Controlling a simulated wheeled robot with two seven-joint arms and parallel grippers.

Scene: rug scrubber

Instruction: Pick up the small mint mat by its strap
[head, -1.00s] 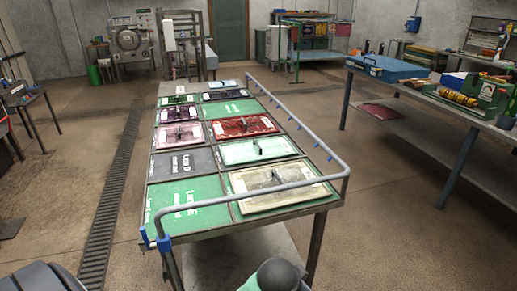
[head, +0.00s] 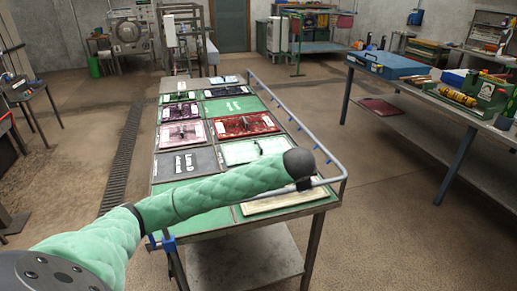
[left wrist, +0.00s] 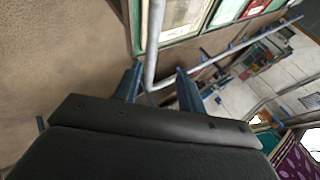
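The mint mat (head: 240,154) lies flat in the right column of the table in the head view, with a small dark strap (head: 261,147) standing up from it. My left arm, in a quilted green sleeve, reaches across the near end of the table, and its dark end is just nearer than this mat. My left gripper (left wrist: 158,86) shows in the left wrist view with its two blue fingers apart and nothing gripped. The grey rail's corner appears between the fingers; I cannot tell how close it is. My right gripper is out of view.
A grey rail (head: 299,128) runs along the table's right side and around its near end. A cream mat (head: 290,200) is partly hidden behind my arm. A red mat (head: 240,125) and a pink mat (head: 182,134) lie farther back. A workbench (head: 440,108) stands at right.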

